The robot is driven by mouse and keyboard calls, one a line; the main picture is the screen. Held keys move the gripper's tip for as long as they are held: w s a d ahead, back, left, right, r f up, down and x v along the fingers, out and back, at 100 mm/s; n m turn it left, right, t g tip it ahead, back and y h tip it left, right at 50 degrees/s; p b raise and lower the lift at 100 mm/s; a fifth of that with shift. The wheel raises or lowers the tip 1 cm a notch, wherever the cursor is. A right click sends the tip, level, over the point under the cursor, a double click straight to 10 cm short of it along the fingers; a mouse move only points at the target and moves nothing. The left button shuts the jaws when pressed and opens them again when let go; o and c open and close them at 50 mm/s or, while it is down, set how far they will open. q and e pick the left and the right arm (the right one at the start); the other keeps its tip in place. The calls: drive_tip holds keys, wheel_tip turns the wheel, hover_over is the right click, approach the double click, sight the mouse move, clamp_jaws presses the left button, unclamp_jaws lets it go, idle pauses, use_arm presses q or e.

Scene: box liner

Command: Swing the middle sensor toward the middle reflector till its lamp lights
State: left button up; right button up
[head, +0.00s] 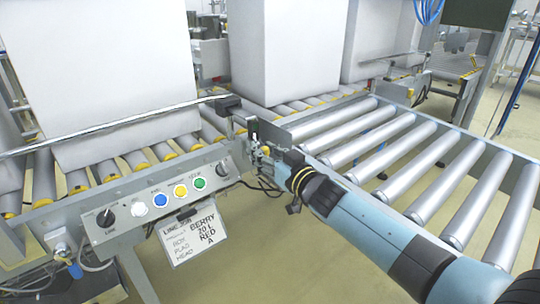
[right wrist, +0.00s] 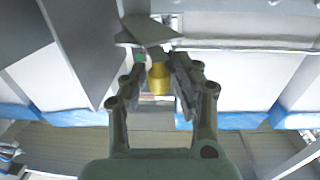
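My right gripper (head: 264,152) reaches the bracket beside the conveyor rail, past the control box. In the right wrist view its fingers (right wrist: 159,75) stand close on both sides of a small yellow cylindrical body (right wrist: 158,78), which looks like the middle sensor; they appear shut on it. A small green and red spot (right wrist: 140,57) shows by the left fingertip; I cannot tell whether it is a lit lamp. A tilted grey plate (right wrist: 148,30) lies just beyond the fingertips. I cannot pick out the middle reflector with certainty. My left gripper is not in view.
A control box (head: 160,200) with a knob and coloured buttons stands at the front left, with a label card (head: 192,236) hanging below. Large white boxes (head: 290,50) stand on the yellow-ended rollers. Bare rollers (head: 430,160) run along the right. A thin metal rod (head: 120,123) crosses the left.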

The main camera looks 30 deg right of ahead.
drive_tip(key=s+d, duration=0.1)
drive_tip(key=s, duration=1.1)
drive_tip(key=shift+d, duration=0.25)
